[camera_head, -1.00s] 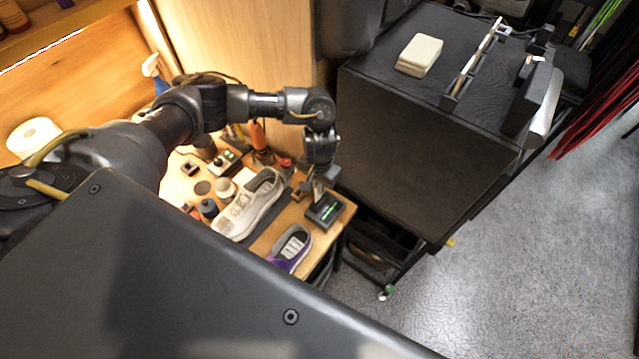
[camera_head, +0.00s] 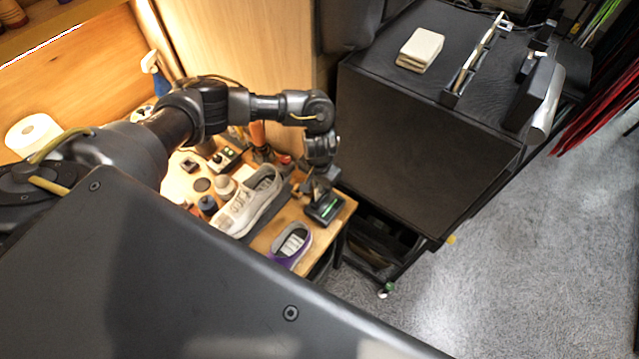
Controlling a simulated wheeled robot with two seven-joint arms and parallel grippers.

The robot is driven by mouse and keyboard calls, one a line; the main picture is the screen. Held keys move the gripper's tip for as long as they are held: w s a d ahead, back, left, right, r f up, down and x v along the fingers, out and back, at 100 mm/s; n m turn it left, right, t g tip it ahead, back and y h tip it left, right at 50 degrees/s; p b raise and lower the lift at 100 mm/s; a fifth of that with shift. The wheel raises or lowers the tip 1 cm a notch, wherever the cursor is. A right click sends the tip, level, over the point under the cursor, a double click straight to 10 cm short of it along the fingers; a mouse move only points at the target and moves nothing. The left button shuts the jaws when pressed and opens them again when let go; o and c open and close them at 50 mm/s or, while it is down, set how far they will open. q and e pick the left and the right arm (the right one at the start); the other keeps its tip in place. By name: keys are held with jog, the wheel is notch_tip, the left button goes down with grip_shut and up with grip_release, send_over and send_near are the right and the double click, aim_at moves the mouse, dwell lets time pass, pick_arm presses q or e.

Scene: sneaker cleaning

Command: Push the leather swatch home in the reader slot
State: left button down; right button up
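The reader (camera_head: 325,209) is a small dark box with a green lit strip, at the right front corner of the wooden workbench (camera_head: 268,240). My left gripper (camera_head: 318,188) points down right at the reader's back edge, from above. Its fingers are small and dark here, and I cannot tell whether they are apart or closed. I cannot make out the leather swatch or the reader's slot; the gripper covers that area. My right gripper is not in view.
A white sneaker (camera_head: 247,204) and a purple-and-grey shoe (camera_head: 291,246) lie left of the reader. Small bottles and a switch box (camera_head: 224,158) stand behind. A large black cabinet (camera_head: 430,135) rises close on the right, with a pale stack of cloths (camera_head: 420,49) on top.

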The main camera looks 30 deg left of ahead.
pick_arm(q)
jog(key=shift+f, duration=0.9)
jog(key=c, duration=1.5)
grip_release()
jog(key=shift+c, duration=0.2)
notch_tip(320, 180, up, 11)
jog(key=shift+f, duration=0.1)
